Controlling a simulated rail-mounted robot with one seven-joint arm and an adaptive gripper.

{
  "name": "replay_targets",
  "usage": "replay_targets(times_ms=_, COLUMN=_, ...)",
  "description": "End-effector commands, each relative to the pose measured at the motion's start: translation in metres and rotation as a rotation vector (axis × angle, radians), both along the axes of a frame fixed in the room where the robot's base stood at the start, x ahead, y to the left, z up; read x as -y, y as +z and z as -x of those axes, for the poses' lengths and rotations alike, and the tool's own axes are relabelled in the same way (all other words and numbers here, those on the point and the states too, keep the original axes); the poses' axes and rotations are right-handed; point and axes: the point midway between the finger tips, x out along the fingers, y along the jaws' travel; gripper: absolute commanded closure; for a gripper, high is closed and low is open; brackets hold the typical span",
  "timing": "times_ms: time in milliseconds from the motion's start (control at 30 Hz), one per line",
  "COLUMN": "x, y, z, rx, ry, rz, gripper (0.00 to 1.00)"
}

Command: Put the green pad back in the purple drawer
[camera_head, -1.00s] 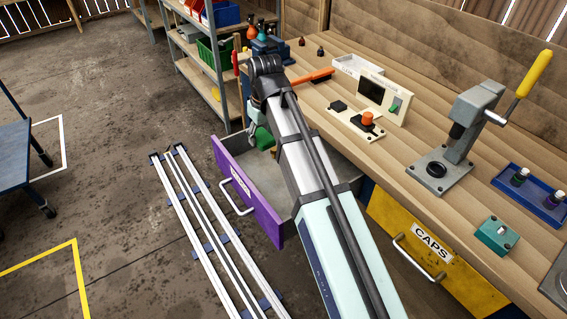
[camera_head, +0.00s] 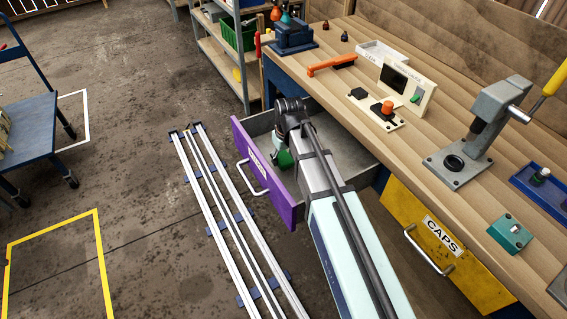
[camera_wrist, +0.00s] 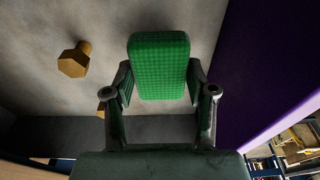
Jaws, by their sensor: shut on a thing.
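The purple drawer (camera_head: 248,161) stands pulled open from under the workbench, with its grey inside showing. My gripper (camera_wrist: 160,88) is shut on the green pad (camera_wrist: 158,62), which shows upright between its fingers in the wrist view. In the head view a bit of green (camera_head: 284,158) shows by my wrist, inside the drawer's outline. The wrist view shows the grey drawer floor beyond the pad and the purple front wall (camera_wrist: 255,60) to the right. I cannot tell whether the pad touches the floor. My arm hides part of the drawer.
A brass hex bolt (camera_wrist: 73,61) lies in the drawer left of the pad, and another brass piece (camera_wrist: 101,108) is partly hidden by a finger. The yellow CAPS drawer (camera_head: 440,244) is beside it. Floor rails (camera_head: 222,215) run in front. An orange-handled tool (camera_head: 331,65) lies on the bench.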

Motion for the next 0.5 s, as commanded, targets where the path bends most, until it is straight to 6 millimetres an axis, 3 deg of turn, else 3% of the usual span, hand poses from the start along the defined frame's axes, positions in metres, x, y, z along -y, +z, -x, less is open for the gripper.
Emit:
replay_targets(times_ms=333, x=0.0, y=-0.034, z=0.001, rx=-0.002, ry=0.0, rz=0.0, gripper=1.0)
replay_targets(times_ms=500, x=0.0, y=-0.038, z=0.0, rx=0.0, ry=0.0, rz=0.0, gripper=1.0)
